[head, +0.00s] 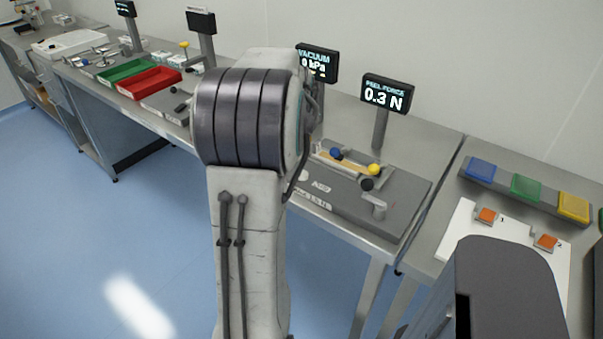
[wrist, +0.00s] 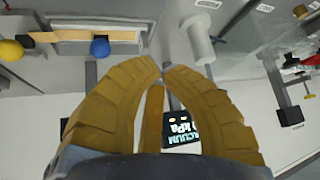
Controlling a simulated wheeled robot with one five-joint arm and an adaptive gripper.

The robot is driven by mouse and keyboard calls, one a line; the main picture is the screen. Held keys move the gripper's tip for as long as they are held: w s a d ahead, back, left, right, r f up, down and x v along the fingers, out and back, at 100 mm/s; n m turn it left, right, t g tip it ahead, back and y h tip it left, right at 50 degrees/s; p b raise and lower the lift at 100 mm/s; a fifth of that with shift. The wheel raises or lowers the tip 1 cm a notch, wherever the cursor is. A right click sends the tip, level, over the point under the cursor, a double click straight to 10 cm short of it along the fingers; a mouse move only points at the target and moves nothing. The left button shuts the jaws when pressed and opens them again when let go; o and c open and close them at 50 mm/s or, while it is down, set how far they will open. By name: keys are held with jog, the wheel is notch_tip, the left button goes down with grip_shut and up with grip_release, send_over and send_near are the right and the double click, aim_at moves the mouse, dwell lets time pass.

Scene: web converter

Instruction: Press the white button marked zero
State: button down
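I cannot make out a white button marked zero in either view. In the head view, a small pale patch (head: 302,175) shows on the grey peel-force fixture (head: 345,205), at the edge of my arm; its marking is unreadable. The peel force display (head: 387,95) reads 0.3 N. My gripper is hidden behind my arm in the head view. In the wrist view my gripper (wrist: 162,67) has its tan fingertips together, with nothing seen between them. A white cylinder (wrist: 199,42) stands beyond the tips.
The fixture carries a blue knob (head: 336,153), a yellow knob (head: 374,169) and a black knob (head: 367,184). The vacuum display (head: 317,63) stands behind my arm. Red (head: 150,82) and green (head: 126,72) trays lie left. A board with orange buttons (head: 487,215) lies right.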

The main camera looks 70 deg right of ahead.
jog(key=shift+f, duration=0.2)
jog(key=b, duration=0.4)
send_over(301, 171)
notch_tip(301, 171, down, 7)
jog(key=shift+d+r, duration=0.15)
jog(key=shift+r, duration=0.05)
jog(key=shift+f+b, duration=0.9)
jog(key=shift+b, duration=0.15)
jog(key=shift+f, duration=0.25)
dwell(0.4)
jog(key=shift+f+b, duration=0.15)
jog(key=shift+b, duration=0.3)
jog(key=shift+f+b, duration=0.65)
jog(key=shift+f, duration=0.05)
dwell(0.8)
jog(key=shift+r, duration=0.15)
jog(key=shift+r+p, duration=0.8)
jog(key=shift+r, duration=0.2)
